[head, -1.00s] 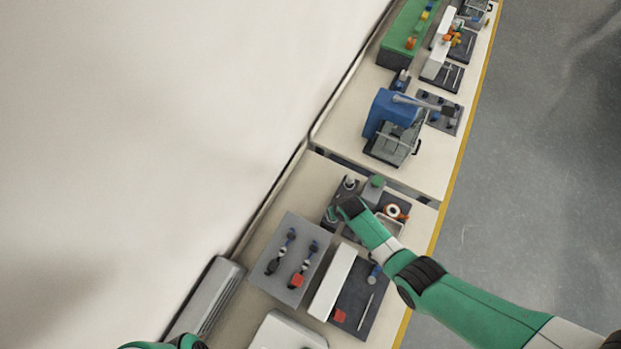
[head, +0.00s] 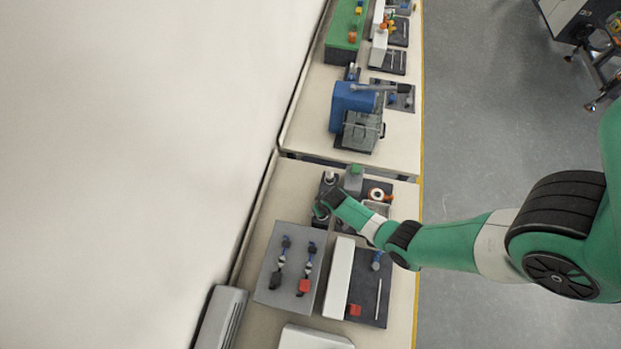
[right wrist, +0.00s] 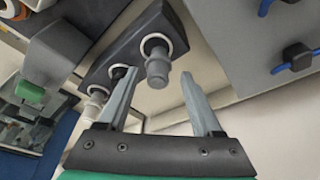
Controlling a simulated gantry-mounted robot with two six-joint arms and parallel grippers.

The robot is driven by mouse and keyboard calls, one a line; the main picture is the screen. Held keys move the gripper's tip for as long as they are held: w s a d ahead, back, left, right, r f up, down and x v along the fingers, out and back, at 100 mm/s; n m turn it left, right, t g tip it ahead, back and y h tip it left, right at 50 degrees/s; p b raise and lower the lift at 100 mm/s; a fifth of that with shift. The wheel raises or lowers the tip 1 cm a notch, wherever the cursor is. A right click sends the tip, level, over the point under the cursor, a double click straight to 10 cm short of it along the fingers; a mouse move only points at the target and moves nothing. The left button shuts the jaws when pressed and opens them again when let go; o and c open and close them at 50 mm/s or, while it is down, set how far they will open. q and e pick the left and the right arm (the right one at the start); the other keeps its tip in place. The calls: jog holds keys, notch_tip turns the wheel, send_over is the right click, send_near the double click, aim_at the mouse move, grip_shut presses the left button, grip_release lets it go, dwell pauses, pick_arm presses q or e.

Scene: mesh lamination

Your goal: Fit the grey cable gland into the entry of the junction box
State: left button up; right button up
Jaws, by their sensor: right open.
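A grey cable gland (right wrist: 157,66) stands in a white-ringed seat at the near end of a dark holder (right wrist: 122,50) in the right wrist view. More fittings sit along the same holder, beyond my left-hand finger. My right gripper (right wrist: 159,75) is open, its fingertips either side of the gland with gaps showing. In the head view this gripper (head: 322,206) is over the holder and hides part of it. I cannot tell for certain which thing is the junction box; a grey box with a green top (head: 354,178) stands just beyond the gripper. My left gripper is out of view.
A grey panel with blue and red fittings (head: 277,290) lies close by. A white block (head: 338,275) and dark mat (head: 369,300) lie to its right. An orange-and-white roll (head: 377,194) is behind my wrist. A blue machine (head: 349,105) stands farther along the bench.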

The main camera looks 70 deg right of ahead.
jog(key=shift+d+f, duration=0.2)
jog(key=shift+f, duration=0.3)
jog(key=shift+r, duration=0.15)
grip_shut()
jog(key=shift+r, duration=0.1)
